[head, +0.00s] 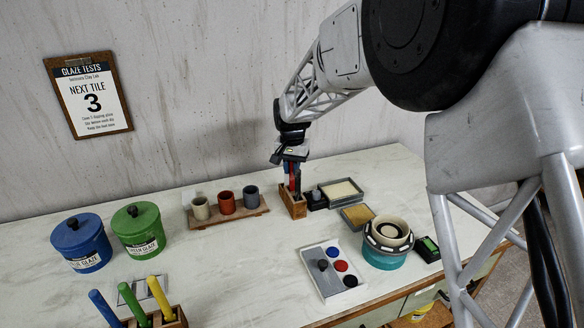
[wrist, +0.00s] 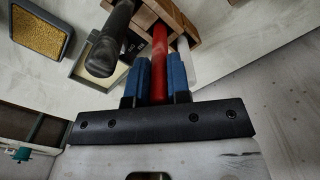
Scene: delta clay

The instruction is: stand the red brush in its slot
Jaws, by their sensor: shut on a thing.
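The red brush (wrist: 159,50) is between the two blue fingertips of my gripper (wrist: 159,80), which is shut on it. Its far end reaches the wooden block (wrist: 182,18) in the wrist view. In the head view my gripper (head: 291,172) is right above the wooden block (head: 293,205), and a bit of red shows between the fingers. The brush looks roughly upright there. I cannot tell how deep its lower end sits in the slot, as the block's front wall hides it.
A black-handled tool (wrist: 108,42) stands close beside the brush. Trays (head: 341,192) lie right of the block, and a rack of cups (head: 228,208) stands left. A teal-based round pot (head: 388,243) and a button panel (head: 333,270) are nearer. The middle of the table is clear.

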